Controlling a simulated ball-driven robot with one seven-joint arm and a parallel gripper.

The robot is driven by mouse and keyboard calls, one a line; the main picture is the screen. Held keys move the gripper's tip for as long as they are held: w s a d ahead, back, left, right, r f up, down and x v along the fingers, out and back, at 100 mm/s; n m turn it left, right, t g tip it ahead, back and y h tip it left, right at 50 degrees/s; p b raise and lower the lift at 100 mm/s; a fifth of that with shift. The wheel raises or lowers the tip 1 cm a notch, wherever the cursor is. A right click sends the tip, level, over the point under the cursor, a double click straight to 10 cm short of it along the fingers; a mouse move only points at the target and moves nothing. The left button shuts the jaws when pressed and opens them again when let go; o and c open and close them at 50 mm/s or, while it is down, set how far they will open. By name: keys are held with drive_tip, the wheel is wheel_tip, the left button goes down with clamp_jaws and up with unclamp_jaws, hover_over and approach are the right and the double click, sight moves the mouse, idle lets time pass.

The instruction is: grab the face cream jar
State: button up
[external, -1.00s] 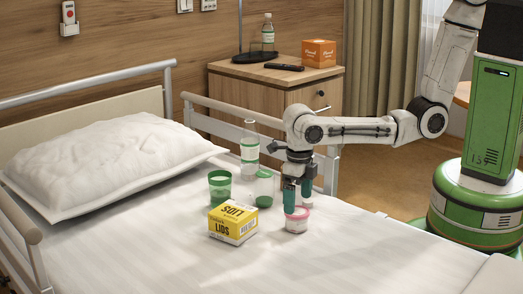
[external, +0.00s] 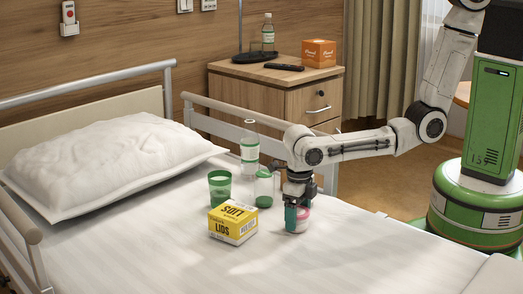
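The face cream jar (external: 303,220), small with a pink lid and pale body, stands on the bed sheet to the right of the yellow box. My gripper (external: 298,214) is down at the jar, pointing downward. One teal finger covers the jar's left side in the external view. The other finger is hidden, apparently behind the jar. I cannot tell whether the fingers press on the jar or stand just clear of it.
A yellow lids box (external: 233,223) stands close on the left. A green cup (external: 220,188), a green-and-clear container (external: 264,188) and a bottle (external: 250,150) stand behind. The bed rail (external: 215,122) runs behind them. The sheet in front (external: 300,265) is clear.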

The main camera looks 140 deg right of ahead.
drive_tip(key=c, duration=0.6)
